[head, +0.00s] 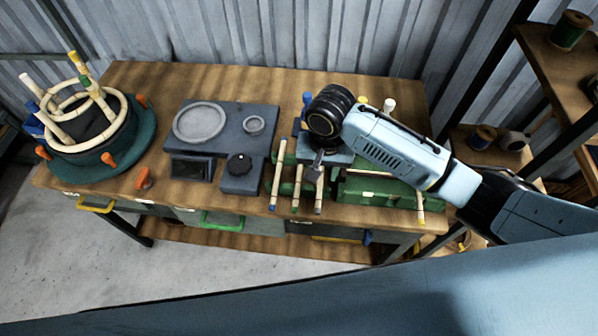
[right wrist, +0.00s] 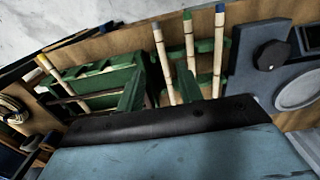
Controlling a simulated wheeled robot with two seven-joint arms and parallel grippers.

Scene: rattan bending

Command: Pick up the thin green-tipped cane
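My left gripper is not in view.
A grey device with a round plate (head: 200,121) stands left of the rack. A round teal jig (head: 135,150) with bent rattan rings stands at far left. A green box with a yellow-tipped cane (head: 420,204) is to the right. Shelves with spools (head: 571,30) stand at right.

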